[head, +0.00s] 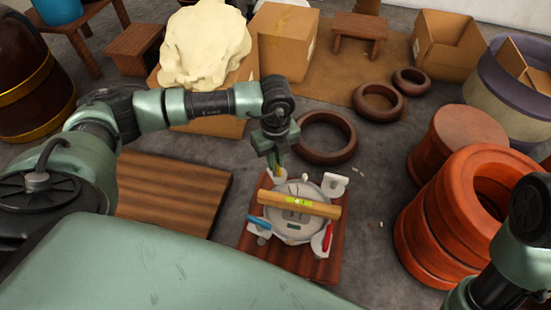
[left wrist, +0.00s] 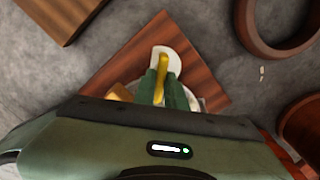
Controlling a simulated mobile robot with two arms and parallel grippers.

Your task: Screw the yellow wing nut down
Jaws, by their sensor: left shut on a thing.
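The yellow wing nut (head: 279,171) is at the back left corner of a round grey-white fixture (head: 296,231) on a wooden board (head: 250,243). My left gripper (head: 276,164) reaches down over that corner. In the left wrist view its green fingers are shut on the yellow wing nut (left wrist: 162,72), over a white rounded pad (left wrist: 173,60). The fingers hide part of the nut and whatever is under it. A blue nut (head: 258,222) is at the front left and a red one (head: 327,238) at the front right. My right gripper is out of view.
A wooden bar with a yellow-green level (head: 298,203) lies across the fixture, close to my left gripper. A dark wooden ring (head: 326,137) lies behind. Orange-red rings (head: 455,215) stand at the right. A wooden panel (head: 172,193) lies at the left.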

